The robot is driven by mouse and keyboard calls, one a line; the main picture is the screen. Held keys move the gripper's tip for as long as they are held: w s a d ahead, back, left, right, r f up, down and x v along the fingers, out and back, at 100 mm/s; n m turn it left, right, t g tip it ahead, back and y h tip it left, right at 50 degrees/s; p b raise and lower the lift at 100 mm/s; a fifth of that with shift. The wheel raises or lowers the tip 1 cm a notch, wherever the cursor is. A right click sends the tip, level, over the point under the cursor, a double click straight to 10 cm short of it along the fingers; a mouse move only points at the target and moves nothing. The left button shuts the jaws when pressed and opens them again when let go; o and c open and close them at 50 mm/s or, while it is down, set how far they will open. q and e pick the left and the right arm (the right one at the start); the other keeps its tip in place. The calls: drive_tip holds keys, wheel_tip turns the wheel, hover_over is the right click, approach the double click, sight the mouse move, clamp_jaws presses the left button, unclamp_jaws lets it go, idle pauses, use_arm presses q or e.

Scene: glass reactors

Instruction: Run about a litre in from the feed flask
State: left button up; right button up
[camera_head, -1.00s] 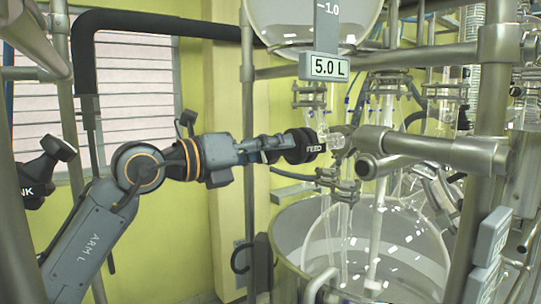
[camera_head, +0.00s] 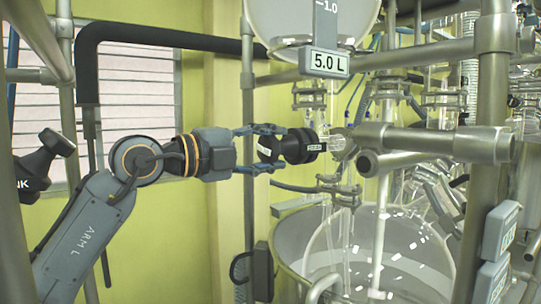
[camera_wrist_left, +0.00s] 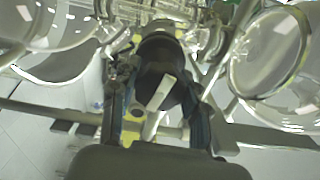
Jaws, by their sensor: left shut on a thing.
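The black valve knob marked FEED (camera_head: 302,146) sits on a glass stem below the upper glass flask (camera_head: 285,18). My left gripper (camera_head: 270,149) comes in level from the left and is shut on the FEED knob, one finger above it and one below. The wrist view shows the dark knob (camera_wrist_left: 158,75) between the two fingers (camera_wrist_left: 158,115). A plate reading 5.0 L (camera_head: 325,62) hangs at the flask's front; a scale strip above it shows 1.0. The large glass reactor vessel (camera_head: 415,255) is below. No liquid level is clear in either. My right gripper is not in view.
Steel frame tubes (camera_head: 435,142) cross close to the right of the knob. An upright post (camera_head: 248,100) stands behind my gripper. Grey label boxes (camera_head: 497,235) hang at the lower right.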

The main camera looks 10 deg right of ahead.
use_arm(q)
drive_tip(key=n+b, duration=0.1)
drive_tip(key=n, duration=0.2)
drive_tip(key=shift+n, duration=0.3)
drive_tip(key=shift+n+b, duration=0.95)
drive_tip(key=shift+n, duration=0.75)
drive_tip(key=o, duration=1.2)
drive_tip(key=shift+c, duration=0.2)
drive_tip(key=shift+a, duration=0.15)
drive_tip(key=v, duration=1.2)
drive_tip(key=shift+f, duration=0.1)
